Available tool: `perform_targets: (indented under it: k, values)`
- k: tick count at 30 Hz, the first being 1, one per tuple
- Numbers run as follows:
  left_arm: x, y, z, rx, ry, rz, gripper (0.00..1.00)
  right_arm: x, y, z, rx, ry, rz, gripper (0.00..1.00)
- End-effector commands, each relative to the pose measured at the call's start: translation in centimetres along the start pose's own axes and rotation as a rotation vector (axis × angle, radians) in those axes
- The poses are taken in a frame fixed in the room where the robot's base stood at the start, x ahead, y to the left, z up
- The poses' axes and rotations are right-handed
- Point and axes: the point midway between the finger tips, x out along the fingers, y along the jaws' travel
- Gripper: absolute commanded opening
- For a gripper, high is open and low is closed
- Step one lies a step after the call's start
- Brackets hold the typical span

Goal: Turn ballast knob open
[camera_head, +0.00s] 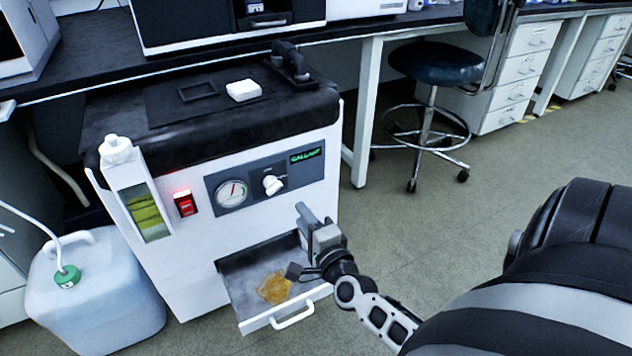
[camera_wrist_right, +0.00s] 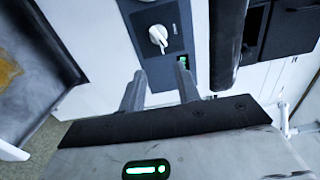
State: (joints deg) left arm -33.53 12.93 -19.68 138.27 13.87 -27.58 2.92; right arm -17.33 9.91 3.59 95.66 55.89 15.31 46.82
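The ballast knob (camera_head: 272,184) is a white knob with a pointer on the dark panel (camera_head: 240,196) at the front of the white pump cabinet. It also shows in the right wrist view (camera_wrist_right: 158,37), beyond the fingertips. My right gripper (camera_head: 303,214) is in front of the cabinet, below and right of the knob. In the right wrist view its two fingers (camera_wrist_right: 162,88) stand apart with nothing between them, and they do not touch the knob. My left gripper is in neither view.
An open drawer (camera_head: 250,325) with a yellowish stain juts out below my right gripper. A round gauge (camera_head: 232,193) and a lit red switch (camera_head: 185,203) are left of the knob. A green-lettered display (camera_head: 306,155) is at its right. A jug (camera_head: 90,295) stands at left.

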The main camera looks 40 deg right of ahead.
Motion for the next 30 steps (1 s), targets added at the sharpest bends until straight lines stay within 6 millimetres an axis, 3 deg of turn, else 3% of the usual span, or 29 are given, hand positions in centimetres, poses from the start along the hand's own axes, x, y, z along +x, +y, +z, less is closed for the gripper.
perform_targets:
  k: [3, 10, 23, 30]
  values:
    - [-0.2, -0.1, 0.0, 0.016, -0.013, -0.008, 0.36, -2.5, 0.0, 0.0, -0.002, -0.002, 0.004, 0.33]
    - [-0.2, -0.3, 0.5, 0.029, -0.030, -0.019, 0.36, -5.0, 0.0, 0.0, -0.002, -0.001, 0.000, 0.33]
    - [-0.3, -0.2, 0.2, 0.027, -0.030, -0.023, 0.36, -5.3, -0.3, 0.0, 0.000, -0.001, 0.000, 0.33]
    - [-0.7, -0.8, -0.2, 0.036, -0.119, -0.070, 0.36, -5.3, -4.0, 0.1, 0.000, -0.001, 0.000, 0.33]
